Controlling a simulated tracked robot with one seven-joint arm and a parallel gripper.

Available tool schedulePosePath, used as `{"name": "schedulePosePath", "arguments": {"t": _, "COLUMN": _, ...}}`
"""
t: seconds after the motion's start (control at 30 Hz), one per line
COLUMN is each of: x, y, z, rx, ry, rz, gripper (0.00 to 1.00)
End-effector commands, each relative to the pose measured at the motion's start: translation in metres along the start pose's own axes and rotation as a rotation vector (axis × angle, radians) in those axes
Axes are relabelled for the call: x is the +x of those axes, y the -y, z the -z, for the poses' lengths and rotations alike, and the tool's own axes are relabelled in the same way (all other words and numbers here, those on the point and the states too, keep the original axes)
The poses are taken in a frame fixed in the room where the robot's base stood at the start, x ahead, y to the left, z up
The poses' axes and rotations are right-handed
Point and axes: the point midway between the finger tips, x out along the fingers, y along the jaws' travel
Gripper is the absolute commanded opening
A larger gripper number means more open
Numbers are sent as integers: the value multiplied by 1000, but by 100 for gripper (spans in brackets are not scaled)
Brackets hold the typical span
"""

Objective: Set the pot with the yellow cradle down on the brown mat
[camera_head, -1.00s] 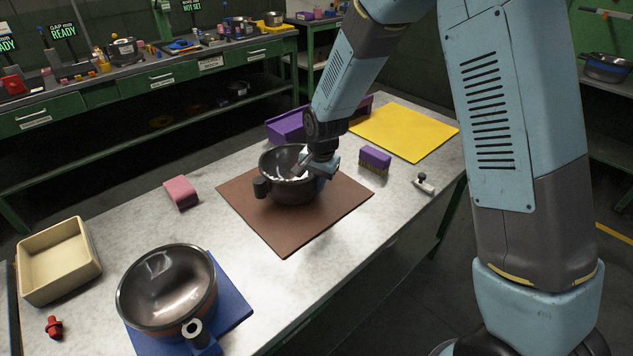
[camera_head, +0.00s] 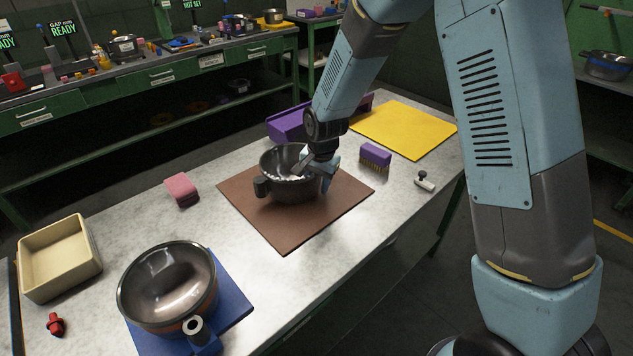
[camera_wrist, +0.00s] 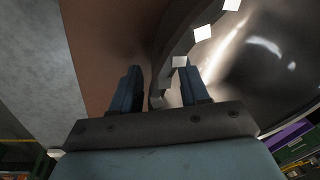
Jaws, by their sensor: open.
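A dark grey pot (camera_head: 283,184) with a round side handle sits upright on the brown mat (camera_head: 285,229), near its back part. No yellow cradle shows on it. My gripper (camera_head: 320,173) is at the pot's right rim. In the wrist view, its two blue fingers (camera_wrist: 160,90) are apart, with the pot's rim (camera_wrist: 170,62) running between and beyond them; I cannot tell whether either finger touches it. A second pot (camera_head: 168,287) with an orange-brown band stands on a blue mat (camera_head: 233,302) at the front left.
A purple-topped brush (camera_head: 375,156) and a small grey-white tool (camera_head: 425,182) lie right of the brown mat.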

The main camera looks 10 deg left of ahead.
Motion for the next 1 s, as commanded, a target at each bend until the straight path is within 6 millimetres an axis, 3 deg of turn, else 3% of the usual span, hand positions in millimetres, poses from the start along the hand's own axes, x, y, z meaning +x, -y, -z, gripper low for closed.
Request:
{"name": "schedulePosePath", "arguments": {"t": 0.17, "x": -11, "y": 1, "z": 0, "rx": 0, "ry": -2, "rz": 2, "gripper": 45}}
{"name": "schedulePosePath", "arguments": {"t": 0.7, "x": -104, "y": 2, "z": 1, "rx": -1, "ry": -4, "rz": 5, "gripper": 45}}
{"name": "schedulePosePath", "arguments": {"t": 1.0, "x": -134, "y": 1, "z": 0, "rx": 0, "ry": -1, "rz": 2, "gripper": 45}}
